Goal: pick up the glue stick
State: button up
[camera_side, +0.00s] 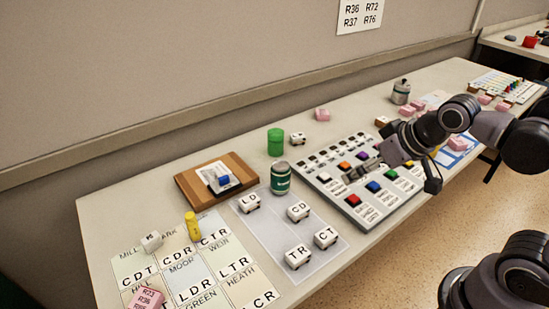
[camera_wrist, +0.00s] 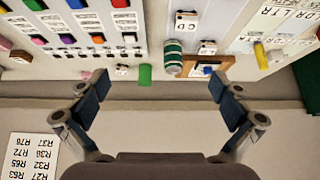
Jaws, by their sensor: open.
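A small upright yellow cylinder (camera_side: 193,226), which looks like the glue stick, stands on the lettered card sheet at the left of the table. It also shows near the right edge of the wrist view (camera_wrist: 261,56). My gripper (camera_side: 362,172) is over the button panel, well to the right of the yellow cylinder. In the wrist view my gripper (camera_wrist: 159,88) has its two fingers wide apart with nothing between them.
Between them stand a green-and-white can (camera_side: 281,178), a bright green cylinder (camera_side: 275,142), a wooden board (camera_side: 200,192) and lettered white blocks on a pale mat (camera_side: 275,230). The button panel (camera_side: 335,160) lies under my gripper. The wall (camera_side: 180,80) runs behind the table.

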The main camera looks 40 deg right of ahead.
jog(key=shift+s+d+f, duration=0.7)
jog(key=shift+d, duration=0.05)
jog(key=shift+c, duration=0.3)
jog(key=c, duration=1)
jog(key=w+a+r+m+g, duration=0.1)
jog(key=w+a+r+m, duration=0.4)
jog(key=w, duration=0.3)
jog(key=m+g+y, duration=0.1)
jog(key=m+g, duration=0.5)
jog(key=m, duration=0.5)
send_over(193, 239)
jog(key=w+d, duration=0.1)
jog(key=d, duration=0.1)
notch_tip(193, 239, down, 10)
jog(key=shift+w+r, duration=0.1)
jog(key=shift+s+a+f, duration=0.1)
jog(key=shift+a+f, duration=0.15)
jog(key=shift+f, duration=1.55)
jog(key=shift+s+a+f, duration=0.1)
jog(key=shift+a+f, duration=0.15)
jog(key=shift+f, duration=1.55)
jog(key=shift+s+a+f, duration=0.1)
jog(key=shift+a+f, duration=0.15)
jog(key=shift+f, duration=1.55)
